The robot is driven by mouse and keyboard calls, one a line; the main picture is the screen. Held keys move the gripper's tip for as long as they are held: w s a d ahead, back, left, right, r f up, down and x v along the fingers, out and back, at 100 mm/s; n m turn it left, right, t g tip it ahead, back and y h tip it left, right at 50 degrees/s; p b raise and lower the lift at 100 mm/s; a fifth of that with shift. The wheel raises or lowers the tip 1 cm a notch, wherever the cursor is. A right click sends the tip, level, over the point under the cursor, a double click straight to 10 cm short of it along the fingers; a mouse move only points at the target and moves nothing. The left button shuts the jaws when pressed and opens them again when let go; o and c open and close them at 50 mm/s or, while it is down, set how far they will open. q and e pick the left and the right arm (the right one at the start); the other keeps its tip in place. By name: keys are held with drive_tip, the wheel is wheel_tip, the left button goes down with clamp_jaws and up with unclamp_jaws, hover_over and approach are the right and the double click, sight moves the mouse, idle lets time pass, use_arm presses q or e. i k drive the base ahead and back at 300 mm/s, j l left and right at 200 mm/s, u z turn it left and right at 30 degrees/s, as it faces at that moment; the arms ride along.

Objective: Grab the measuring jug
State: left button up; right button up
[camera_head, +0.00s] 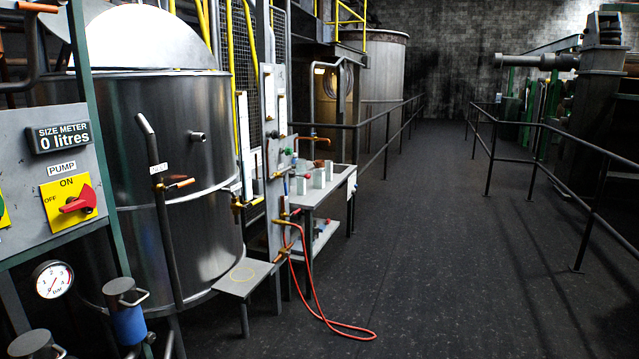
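I cannot make out a measuring jug for certain. A grey metal cylinder with a bent side handle and a blue lower part (127,318) stands at the lower left. A similar grey cylinder (36,345) is cut by the bottom edge; I cannot tell whether either is a jug. Small white containers (318,178) stand on a grey bench (325,194) near the centre, too small to identify. Neither of my grippers is in view.
A large steel tank (185,130) and a control panel (45,150) fill the left. A red hose (318,305) loops onto the floor. Dark floor (450,230) is clear between railings.

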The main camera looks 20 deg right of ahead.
sight(318, 174)
drive_tip(key=i+l+z, duration=0.75)
drive_tip(key=i, duration=0.25)
drive_tip(key=i+z, duration=0.35)
drive_tip(key=i, duration=0.15)
drive_tip(key=i+z, duration=0.1)
drive_tip(key=i, duration=1.95)
